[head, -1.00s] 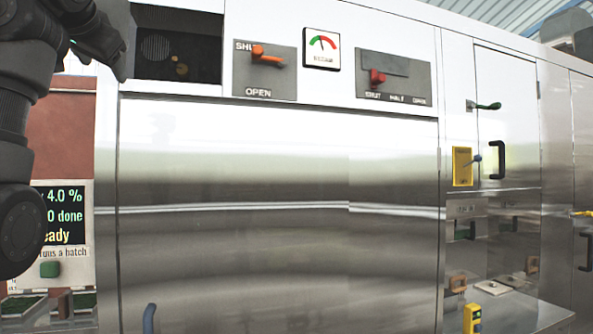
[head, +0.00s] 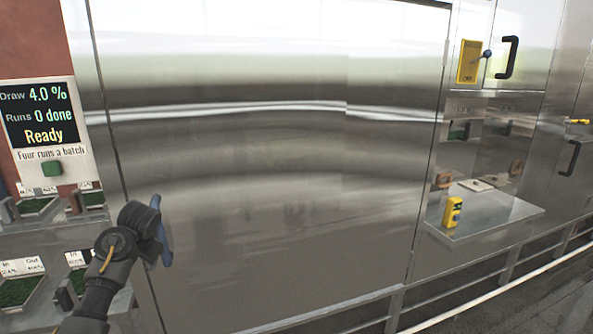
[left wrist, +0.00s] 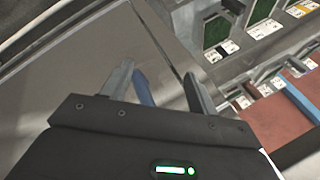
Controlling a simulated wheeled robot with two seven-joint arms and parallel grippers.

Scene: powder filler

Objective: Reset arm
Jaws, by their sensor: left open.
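My left gripper (head: 150,222) is at the lower left of the large steel panel in the head view, in front of a blue handle (head: 166,243). In the left wrist view its two fingers (left wrist: 160,82) are apart. The blue handle (left wrist: 143,88) shows in the gap between them, closer to the left finger. I cannot tell whether either finger touches it. The gripper partly hides the handle in the head view. My right gripper is in no view.
A display (head: 38,115) reads "Ready" and "Runs 0 done", above a green button (head: 52,168). Green-filled trays (head: 18,290) stand at the lower left. A yellow device (head: 452,212) stands on a steel shelf (head: 490,222) at the right. The floor at the lower right is clear.

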